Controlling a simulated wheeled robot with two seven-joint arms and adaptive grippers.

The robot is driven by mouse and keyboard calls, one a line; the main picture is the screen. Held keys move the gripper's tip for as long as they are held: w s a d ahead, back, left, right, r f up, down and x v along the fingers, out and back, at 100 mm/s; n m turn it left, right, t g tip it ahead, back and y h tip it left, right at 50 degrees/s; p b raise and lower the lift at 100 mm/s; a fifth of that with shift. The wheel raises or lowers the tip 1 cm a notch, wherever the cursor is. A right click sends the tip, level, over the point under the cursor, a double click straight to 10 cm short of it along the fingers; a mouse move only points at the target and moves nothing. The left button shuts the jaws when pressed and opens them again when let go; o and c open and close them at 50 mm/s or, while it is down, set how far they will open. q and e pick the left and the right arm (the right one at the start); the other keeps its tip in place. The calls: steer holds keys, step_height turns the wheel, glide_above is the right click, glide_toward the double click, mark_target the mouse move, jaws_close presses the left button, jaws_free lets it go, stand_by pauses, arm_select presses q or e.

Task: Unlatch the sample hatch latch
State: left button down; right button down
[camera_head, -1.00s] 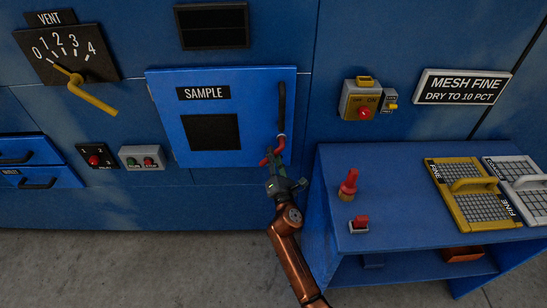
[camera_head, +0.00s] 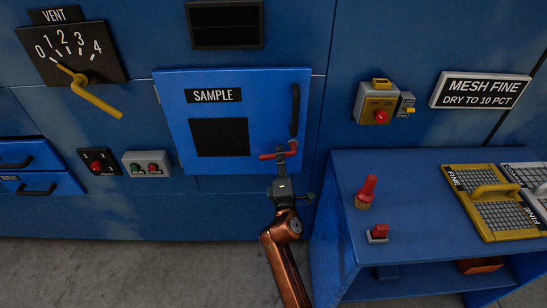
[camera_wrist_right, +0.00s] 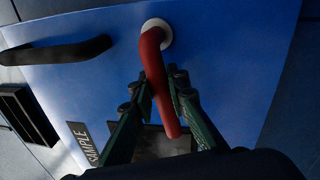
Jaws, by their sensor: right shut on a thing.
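The blue sample hatch (camera_head: 174,120) sits flat against the wall, with a SAMPLE label and a dark window. The red latch lever (camera_head: 266,156) is at its lower right corner, pointing left and nearly level. In the right wrist view the red lever (camera_wrist_right: 154,62) bends out from a pale round pivot (camera_wrist_right: 158,33). My right gripper (camera_head: 286,152) reaches it from below. In the wrist view its two dark green fingers (camera_wrist_right: 160,88) are on either side of the lever, shut on it. My left gripper is out of view.
A black bar handle (camera_head: 295,110) is on the hatch above the latch. A blue bench (camera_head: 410,210) stands at the right with a red-topped plunger (camera_head: 367,188), a red button (camera_head: 379,232) and a yellow mesh screen (camera_head: 490,215). The floor in front is clear.

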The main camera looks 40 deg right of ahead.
steer(key=shift+r, duration=0.1)
stand_by(0.4)
steer(key=c, duration=1.9)
jaws_free()
